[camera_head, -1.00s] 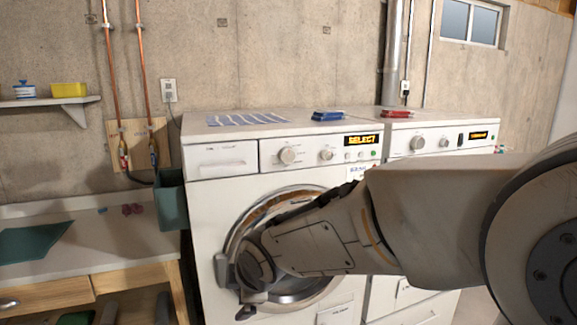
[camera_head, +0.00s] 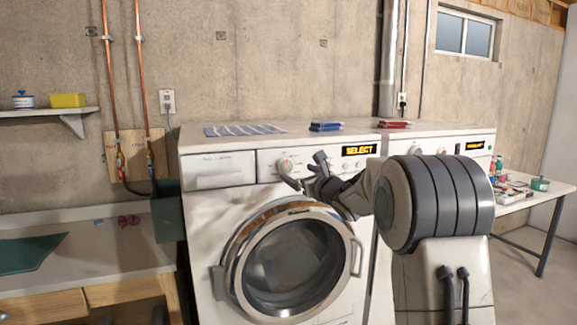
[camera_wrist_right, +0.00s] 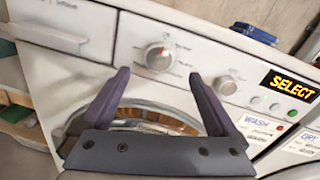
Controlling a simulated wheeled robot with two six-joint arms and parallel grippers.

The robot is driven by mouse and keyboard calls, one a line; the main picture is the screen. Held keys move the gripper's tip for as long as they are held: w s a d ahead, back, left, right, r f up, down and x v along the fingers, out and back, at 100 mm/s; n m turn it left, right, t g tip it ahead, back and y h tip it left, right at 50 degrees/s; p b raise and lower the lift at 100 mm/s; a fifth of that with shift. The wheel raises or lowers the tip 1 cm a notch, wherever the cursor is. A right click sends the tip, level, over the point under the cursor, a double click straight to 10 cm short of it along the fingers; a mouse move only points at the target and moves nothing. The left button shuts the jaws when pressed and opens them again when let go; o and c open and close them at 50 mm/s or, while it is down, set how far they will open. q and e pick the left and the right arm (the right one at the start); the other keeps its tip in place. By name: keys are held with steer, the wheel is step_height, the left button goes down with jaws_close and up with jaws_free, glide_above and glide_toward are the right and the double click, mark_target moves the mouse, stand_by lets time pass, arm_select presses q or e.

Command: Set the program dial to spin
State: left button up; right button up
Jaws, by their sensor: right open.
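The program dial (camera_head: 285,165) is a round light knob on the washer's control panel, left of the orange SELECT display (camera_head: 359,150). In the right wrist view the dial (camera_wrist_right: 159,56) has a red mark near its top and small print around it. A second, smaller knob (camera_wrist_right: 225,85) sits to its right. My right gripper (camera_head: 304,168) is open in front of the panel, just right of the dial. In the right wrist view its two fingers (camera_wrist_right: 157,82) are spread, with the dial between and beyond their tips, apparently untouched. My left gripper is not in view.
The washer's round door (camera_head: 293,262) is below the panel. A dryer (camera_head: 440,140) stands to the right. Blue (camera_head: 326,127) and red (camera_head: 394,124) items lie on top. A bench (camera_head: 90,260) stands left, a cluttered table (camera_head: 525,200) right.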

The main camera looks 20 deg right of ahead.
mark_target(287, 167)
steer(key=w, duration=0.2)
steer(key=w+p, duration=0.1)
steer(key=w, duration=0.1)
steer(key=w+p, duration=0.1)
steer(key=w, duration=0.1)
steer(key=shift+a+r, duration=0.1)
steer(key=shift+a, duration=0.25)
steer(key=shift+w+p, duration=0.35)
steer(key=shift+w, duration=0.15)
steer(key=c, duration=1.4)
